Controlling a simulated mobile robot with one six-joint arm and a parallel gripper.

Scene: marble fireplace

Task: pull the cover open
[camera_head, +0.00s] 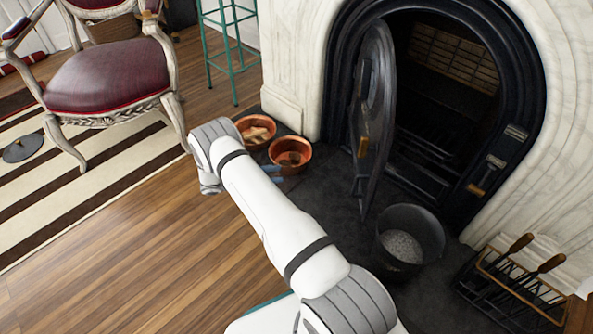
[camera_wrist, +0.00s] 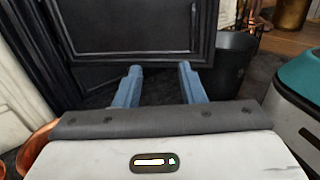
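The cover (camera_head: 376,110) is the black arched metal door of the fireplace. It stands swung well out from the opening, seen nearly edge-on, with a wooden-coloured handle (camera_head: 363,147) on its left face. In the wrist view a dark framed panel (camera_wrist: 135,28), apparently the cover, fills the upper middle. My gripper (camera_wrist: 159,70) has two blue fingers, spread apart with nothing between them. In the head view the blue fingers (camera_head: 282,177) show low to the left of the cover, apart from it; my arm hides the rest.
A black bucket (camera_head: 409,236) stands in front of the fireplace, right of the cover. Two copper bowls (camera_head: 290,152) sit on the hearth beside my arm. A fire-tool rack (camera_head: 510,285) is at lower right. A red chair (camera_head: 108,75) stands at left; the wooden floor (camera_head: 130,250) is clear.

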